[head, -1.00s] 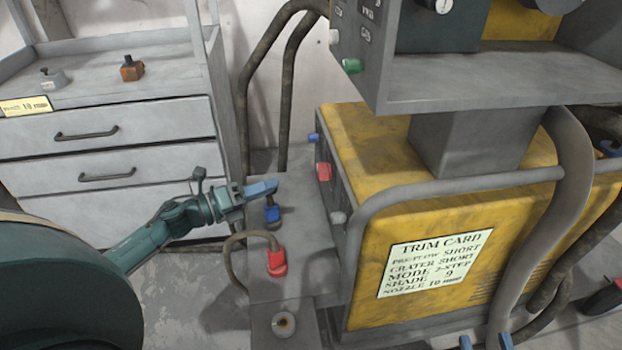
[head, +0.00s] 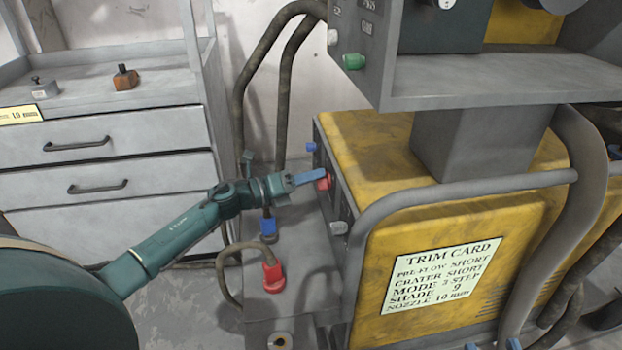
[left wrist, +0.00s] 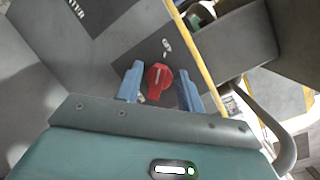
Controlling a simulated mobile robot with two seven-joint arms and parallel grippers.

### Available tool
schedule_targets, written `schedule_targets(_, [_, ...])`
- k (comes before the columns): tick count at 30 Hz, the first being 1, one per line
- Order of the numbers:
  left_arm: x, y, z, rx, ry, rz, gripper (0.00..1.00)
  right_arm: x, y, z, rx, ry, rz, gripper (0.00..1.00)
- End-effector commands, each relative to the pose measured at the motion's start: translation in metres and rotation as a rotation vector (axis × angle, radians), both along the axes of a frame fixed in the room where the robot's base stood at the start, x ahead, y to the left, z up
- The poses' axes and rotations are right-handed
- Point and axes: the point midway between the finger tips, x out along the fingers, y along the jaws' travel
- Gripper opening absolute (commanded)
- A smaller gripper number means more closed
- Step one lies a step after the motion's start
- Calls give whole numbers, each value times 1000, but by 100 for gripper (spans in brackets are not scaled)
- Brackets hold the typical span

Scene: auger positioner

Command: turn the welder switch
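The yellow welder (head: 440,225) stands at the right. A red rotary switch (head: 325,181) is on its grey front panel, partly hidden behind my left gripper (head: 308,180). In the left wrist view the red switch (left wrist: 158,81), with a pale pointer line, lies between the two blue fingers of my left gripper (left wrist: 160,86). The fingers are apart with gaps on both sides of the knob, so the gripper looks open. Two blue fingertips of my right gripper (head: 492,346) show apart at the bottom edge, with nothing visible between them.
A blue knob (head: 311,147) and a pale knob (head: 338,227) flank the switch. A grey tube rail (head: 455,190) runs around the welder. Blue (head: 268,226) and red (head: 273,277) connectors stand on the grey shelf below. A trim card (head: 441,275) is on the welder's side.

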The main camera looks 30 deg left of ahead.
Motion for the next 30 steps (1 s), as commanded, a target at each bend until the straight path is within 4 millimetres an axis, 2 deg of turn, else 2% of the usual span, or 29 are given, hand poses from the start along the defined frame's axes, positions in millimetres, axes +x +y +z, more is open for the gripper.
schedule_targets(11, [6, -4, 0, 0, 1, 1, 38, 0, 0, 1, 4, 1, 2, 36])
schedule_targets(25, [5, -4, 0, -1, 1, 0, 0, 0, 1, 1, 4, -1, 3, 36])
schedule_targets(30, [5, -4, 0, 0, 0, 0, 0, 0, 1, 0, 4, -1, 3, 36])
